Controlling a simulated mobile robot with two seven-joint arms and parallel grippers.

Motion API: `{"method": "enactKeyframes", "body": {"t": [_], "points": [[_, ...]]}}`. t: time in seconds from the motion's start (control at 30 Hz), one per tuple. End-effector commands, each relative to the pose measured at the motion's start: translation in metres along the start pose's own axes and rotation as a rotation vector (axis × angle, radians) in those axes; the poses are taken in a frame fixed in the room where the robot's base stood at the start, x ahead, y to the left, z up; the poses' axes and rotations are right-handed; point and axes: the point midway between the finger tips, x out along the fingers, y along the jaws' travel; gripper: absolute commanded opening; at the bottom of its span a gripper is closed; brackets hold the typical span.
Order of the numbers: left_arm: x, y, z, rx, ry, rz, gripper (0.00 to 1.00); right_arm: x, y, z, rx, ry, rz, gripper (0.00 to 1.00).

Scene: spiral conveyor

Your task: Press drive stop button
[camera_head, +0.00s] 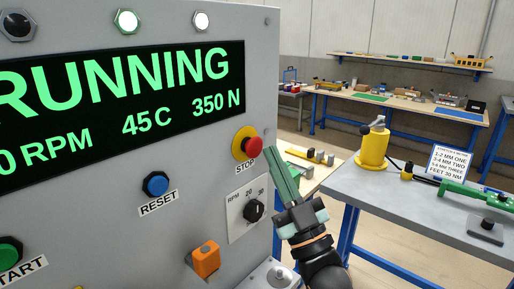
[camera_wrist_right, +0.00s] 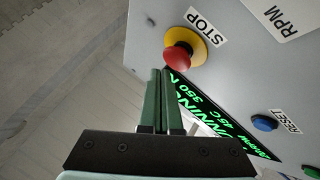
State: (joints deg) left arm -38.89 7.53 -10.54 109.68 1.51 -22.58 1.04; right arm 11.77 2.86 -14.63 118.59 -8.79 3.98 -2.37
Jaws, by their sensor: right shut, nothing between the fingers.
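The red mushroom stop button (camera_head: 253,147) with a yellow collar sits near the right edge of the grey control panel (camera_head: 190,211), above a STOP label. It also shows in the right wrist view (camera_wrist_right: 178,56), just beyond my fingertips. My right gripper (camera_head: 270,152) is shut and empty, its long green fingers pointing up beside the button, slightly to its right. In the right wrist view the fingertips look close below the button; I cannot tell whether they touch. The display (camera_head: 130,95) reads RUNNING, and a green lamp (camera_head: 126,21) is lit. My left gripper is not in view.
The panel also carries a blue RESET button (camera_head: 156,184), a black RPM knob (camera_head: 254,210), an orange switch (camera_head: 206,260) and a green START button (camera_head: 8,252). A grey table (camera_head: 390,190) with a yellow device (camera_head: 373,148) stands at right. Workbenches line the back wall.

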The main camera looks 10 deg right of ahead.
Motion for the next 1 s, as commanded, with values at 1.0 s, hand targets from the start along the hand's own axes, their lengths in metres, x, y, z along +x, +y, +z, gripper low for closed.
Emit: {"method": "enactKeyframes", "body": {"t": [1.0], "points": [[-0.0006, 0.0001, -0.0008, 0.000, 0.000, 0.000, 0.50, 0.0061, -0.0044, 0.0042, 0.000, 0.001, 0.000, 0.00]]}}
